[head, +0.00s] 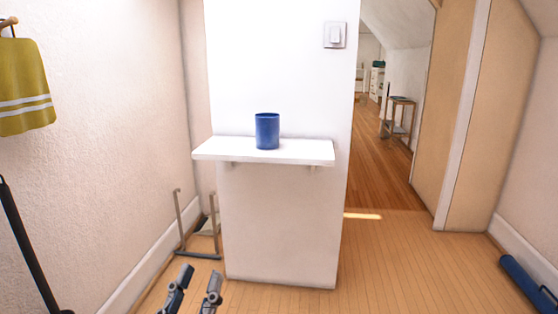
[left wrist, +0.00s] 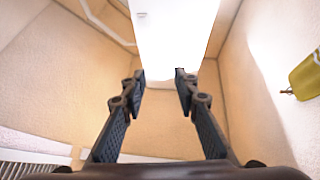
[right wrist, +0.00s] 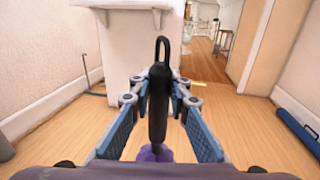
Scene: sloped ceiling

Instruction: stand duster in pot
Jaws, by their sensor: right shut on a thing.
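The pot (head: 267,132) is a plain blue cylinder standing upright on a white wall shelf (head: 215,150) in the head view. The duster (right wrist: 158,105) shows in the right wrist view, with a black handle, a loop at its upper end and a purple head partly visible below. My right gripper (right wrist: 159,84) is shut on the duster's handle; neither it nor the duster shows in the head view. My left gripper (head: 198,277) is low in the head view, below the shelf and to its left. In the left wrist view its fingers (left wrist: 160,76) are apart with nothing between them.
A metal-framed stand (head: 200,225) is on the floor left of the shelf's wall block. A yellow cloth (head: 24,90) hangs on the left wall. A blue roll (head: 527,284) lies at the lower right. Floor right of the block is clear toward the doorway.

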